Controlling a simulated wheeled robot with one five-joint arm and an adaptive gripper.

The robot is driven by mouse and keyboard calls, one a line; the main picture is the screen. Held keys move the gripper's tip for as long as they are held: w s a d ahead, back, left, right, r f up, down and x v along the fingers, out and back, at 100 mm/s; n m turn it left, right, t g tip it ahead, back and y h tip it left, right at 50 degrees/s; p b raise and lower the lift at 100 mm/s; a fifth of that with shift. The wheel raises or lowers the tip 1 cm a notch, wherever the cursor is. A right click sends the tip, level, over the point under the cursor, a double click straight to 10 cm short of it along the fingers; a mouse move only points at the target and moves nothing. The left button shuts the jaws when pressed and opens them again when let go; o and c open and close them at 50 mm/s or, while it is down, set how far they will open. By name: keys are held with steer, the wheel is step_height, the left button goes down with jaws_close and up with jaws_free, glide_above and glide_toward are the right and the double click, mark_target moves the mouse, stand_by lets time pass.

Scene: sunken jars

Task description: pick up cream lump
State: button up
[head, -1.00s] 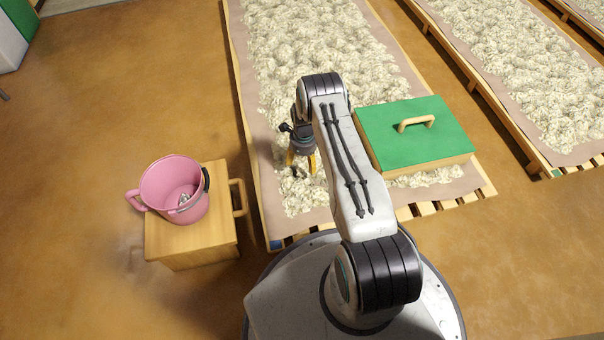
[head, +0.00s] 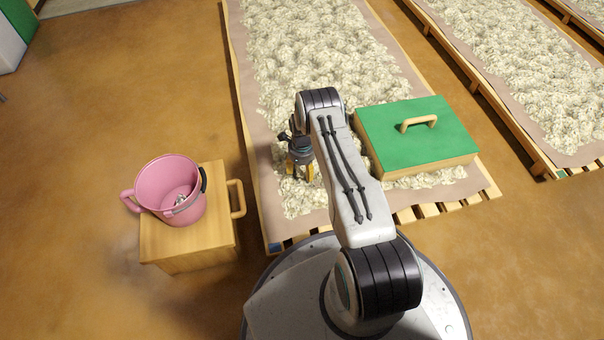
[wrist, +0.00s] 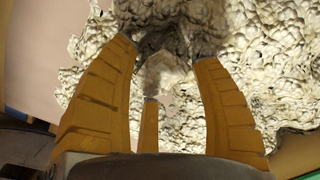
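A cream lump (wrist: 168,14) lies in shadow at the tips of my gripper, at the top of the wrist view. It looks rough and curly, like the mass around it. My gripper (wrist: 163,50) has its yellow fingers spread apart, with the tips at or against the lump's near side; the exact contact is hidden. In the head view my gripper (head: 301,176) is low over the near left part of a bed of cream lumps (head: 315,50), and the lump under it cannot be made out there.
A green lid with a handle (head: 420,145) stands on the bed, right of my arm. A pink bucket (head: 160,185) with a small metallic thing inside stands on a wooden stool (head: 185,240) at the left. Another bed (head: 500,60) runs along the right. Brown floor lies open at the left.

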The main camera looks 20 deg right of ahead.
steer(key=c, duration=1.1)
